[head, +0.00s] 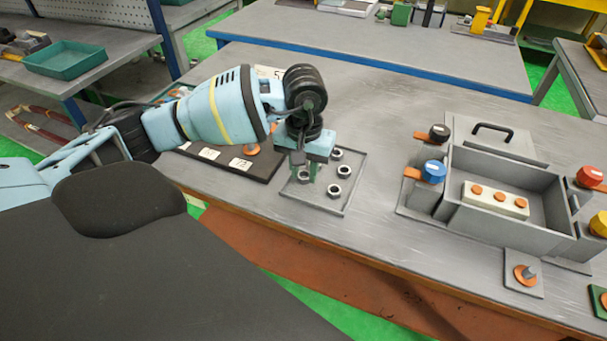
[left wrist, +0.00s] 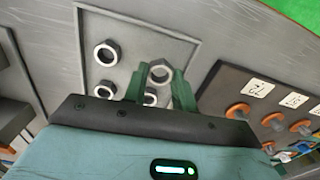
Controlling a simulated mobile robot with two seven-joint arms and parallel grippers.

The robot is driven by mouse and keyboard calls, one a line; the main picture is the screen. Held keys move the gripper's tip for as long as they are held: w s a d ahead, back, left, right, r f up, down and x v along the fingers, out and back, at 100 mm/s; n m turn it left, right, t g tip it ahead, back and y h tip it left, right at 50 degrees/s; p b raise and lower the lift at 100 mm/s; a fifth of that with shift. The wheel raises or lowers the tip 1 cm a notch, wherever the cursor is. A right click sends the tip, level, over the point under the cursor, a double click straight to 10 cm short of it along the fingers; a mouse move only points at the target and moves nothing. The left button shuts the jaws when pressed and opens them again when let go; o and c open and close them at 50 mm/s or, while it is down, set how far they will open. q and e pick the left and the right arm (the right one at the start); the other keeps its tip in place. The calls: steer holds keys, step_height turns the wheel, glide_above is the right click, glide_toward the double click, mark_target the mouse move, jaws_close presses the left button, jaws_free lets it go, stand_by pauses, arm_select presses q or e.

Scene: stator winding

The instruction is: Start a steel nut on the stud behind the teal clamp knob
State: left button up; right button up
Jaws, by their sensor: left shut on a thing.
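My left gripper (head: 309,172) points down over a shallow grey tray (head: 348,205). In the left wrist view its green fingers (left wrist: 158,88) are shut on a steel nut (left wrist: 160,70). Several loose steel nuts lie in the tray, one near the front (head: 334,191) and one at the right (head: 344,171). I see no clearly teal clamp knob; black (head: 439,132), blue (head: 433,170), red (head: 590,176) and yellow (head: 600,223) knobs stand around a grey box (head: 500,238). I cannot make out a bare stud behind any knob. My right gripper is not in view.
A dark board with white labels (head: 240,163) lies left of the tray. A white block with orange discs (head: 495,198) sits in the box. A small plate with an orange ring and grey post (head: 526,273) stands in front. The bench between tray and box is clear.

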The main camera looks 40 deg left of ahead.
arm_select(q)
step_height(320, 180, up, 7)
steer(key=p, duration=0.2)
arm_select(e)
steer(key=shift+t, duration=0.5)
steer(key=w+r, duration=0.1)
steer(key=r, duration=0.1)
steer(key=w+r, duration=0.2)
